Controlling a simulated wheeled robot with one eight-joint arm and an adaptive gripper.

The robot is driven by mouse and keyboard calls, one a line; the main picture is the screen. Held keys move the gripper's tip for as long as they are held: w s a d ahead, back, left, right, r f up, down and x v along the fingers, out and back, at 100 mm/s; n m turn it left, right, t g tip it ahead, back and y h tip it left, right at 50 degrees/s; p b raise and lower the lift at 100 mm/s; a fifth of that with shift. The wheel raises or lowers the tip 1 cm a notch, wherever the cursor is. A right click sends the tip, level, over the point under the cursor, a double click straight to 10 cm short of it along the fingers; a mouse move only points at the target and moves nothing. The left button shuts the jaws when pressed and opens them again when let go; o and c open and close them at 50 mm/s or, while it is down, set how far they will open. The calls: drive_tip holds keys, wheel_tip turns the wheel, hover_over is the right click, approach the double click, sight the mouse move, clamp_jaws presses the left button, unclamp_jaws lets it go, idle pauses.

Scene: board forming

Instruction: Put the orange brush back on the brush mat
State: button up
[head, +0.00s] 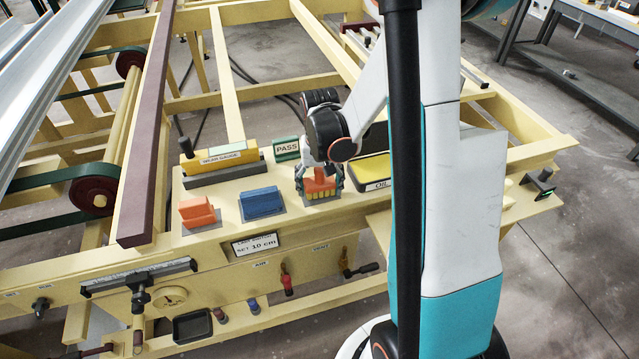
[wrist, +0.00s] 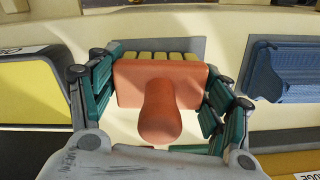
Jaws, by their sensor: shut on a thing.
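The orange brush (head: 322,184), with an orange handle and yellow bristles, is held in my gripper (head: 320,178), bristles downward. In the wrist view the brush (wrist: 160,90) sits between the green-padded fingers (wrist: 160,95), one on each side of its block. A grey mat (wrist: 165,43) shows beyond the bristles in the wrist view. In the head view the brush is over this mat, between the blue block and the oil tray. I cannot tell whether the bristles touch the mat.
The blue block (head: 262,203) stands on a grey mat to the left, and an orange block (head: 197,213) stands further left. The black-rimmed yellow OIL tray (head: 371,168) is close on the right. The PASS block (head: 287,149) and wear gauge (head: 221,157) stand behind.

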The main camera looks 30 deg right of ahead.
drive_tip(key=shift+f+b, duration=0.3)
drive_tip(key=o, duration=1.2)
drive_tip(key=shift+o, duration=0.7)
drive_tip(key=shift+r, duration=0.1)
wheel_tip(320, 180, up, 12)
drive_tip(key=shift+f, duration=0.1)
